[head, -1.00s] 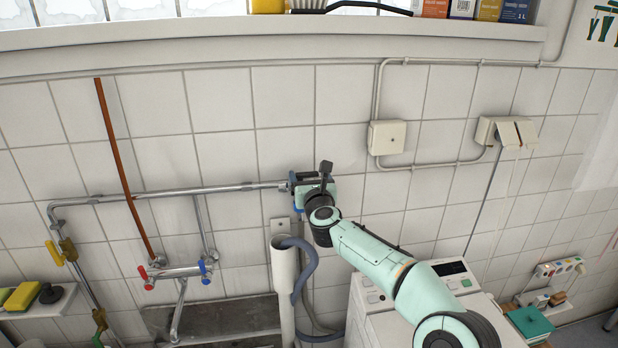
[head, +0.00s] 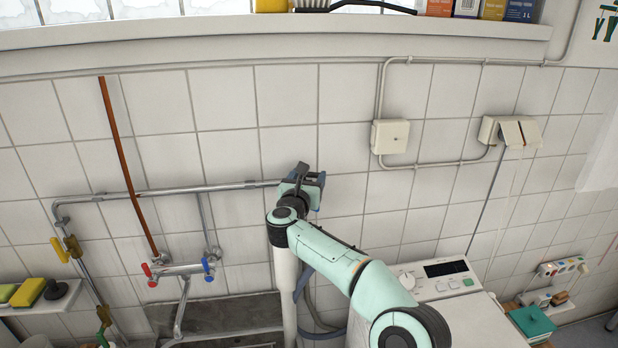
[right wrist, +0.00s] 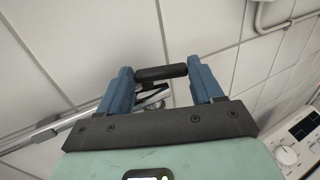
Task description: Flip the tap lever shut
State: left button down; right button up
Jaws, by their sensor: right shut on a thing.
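The tap lever's black bar (right wrist: 160,73) lies between the two blue fingers of my right gripper (right wrist: 161,80) in the right wrist view. The gripper is shut on it. A metal part of the tap (right wrist: 150,98) shows below the bar. In the head view, my right gripper (head: 314,184) is at the right end of the chrome wall pipe (head: 228,187), against the tiled wall. My left gripper is not in view.
A mixer tap (head: 180,271) with red and blue handles is at lower left, above a grey sink (head: 225,313). A white standpipe (head: 285,285) and grey hose stand below my gripper. A white machine (head: 440,285) is at lower right. A wall box (head: 390,137) is to the right.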

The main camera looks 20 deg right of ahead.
jog(key=shift+r, duration=0.15)
jog(key=o, duration=1.1)
jog(key=shift+c, duration=0.2)
jog(key=shift+s+a+f, duration=0.1)
jog(key=shift+f, duration=0.1)
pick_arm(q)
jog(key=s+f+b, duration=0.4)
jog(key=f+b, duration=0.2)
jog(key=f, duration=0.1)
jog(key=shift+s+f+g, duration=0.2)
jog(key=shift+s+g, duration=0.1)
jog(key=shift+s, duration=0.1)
pick_arm(e)
jog(key=v, duration=1.3)
jog(key=shift+r, duration=0.15)
